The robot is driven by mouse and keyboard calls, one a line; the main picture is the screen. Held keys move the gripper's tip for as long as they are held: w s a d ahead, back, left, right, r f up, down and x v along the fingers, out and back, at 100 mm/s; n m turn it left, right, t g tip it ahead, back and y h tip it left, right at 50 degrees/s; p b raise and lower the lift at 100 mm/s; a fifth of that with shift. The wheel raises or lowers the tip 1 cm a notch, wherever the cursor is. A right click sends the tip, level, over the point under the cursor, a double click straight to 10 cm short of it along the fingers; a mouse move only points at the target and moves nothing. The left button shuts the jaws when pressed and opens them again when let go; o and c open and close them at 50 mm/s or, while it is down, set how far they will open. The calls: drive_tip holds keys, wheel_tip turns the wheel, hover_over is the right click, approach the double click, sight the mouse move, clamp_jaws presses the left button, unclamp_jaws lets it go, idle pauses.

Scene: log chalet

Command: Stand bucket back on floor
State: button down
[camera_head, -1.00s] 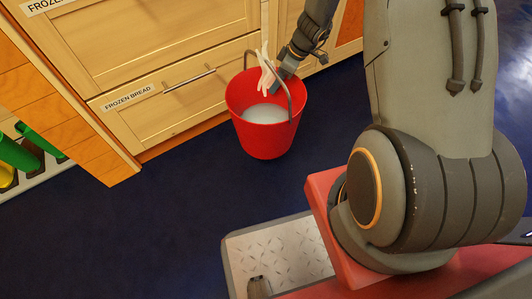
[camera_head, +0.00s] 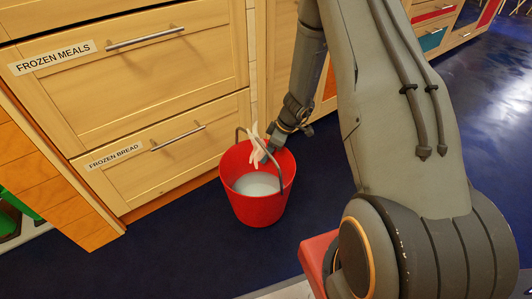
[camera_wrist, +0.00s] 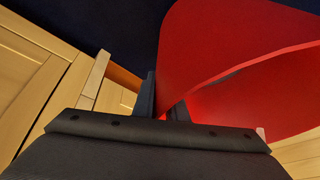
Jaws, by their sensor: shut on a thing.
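The red bucket (camera_head: 258,208) is upright in the head view, with its grey handle (camera_head: 282,160) raised and a pale surface inside. My gripper (camera_head: 268,150) is at its far rim, beside the handle. In the wrist view, the red bucket wall (camera_wrist: 225,45) runs between the two dark fingers of my gripper (camera_wrist: 163,100), which are shut on the rim. A white, finger-like thing (camera_head: 256,143) shows at the rim next to my gripper; I cannot tell what it is. Whether the bucket's base touches the dark blue floor (camera_head: 170,255) cannot be told.
Wooden drawers labelled Frozen Meals (camera_head: 130,70) and Frozen Bread (camera_head: 165,150) stand close behind and left of the bucket. Green things (camera_head: 18,208) lie at the left edge. The floor in front and to the right is clear.

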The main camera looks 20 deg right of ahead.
drive_tip(key=shift+f+b, duration=0.4)
drive_tip(key=shift+f, duration=0.7)
drive_tip(key=c, duration=1.8)
unclamp_jaws()
drive_tip(key=shift+f, duration=0.15)
drive_tip(key=shift+o, duration=0.2)
drive_tip(key=p+v, duration=0.4)
drive_tip(key=v, duration=0.8)
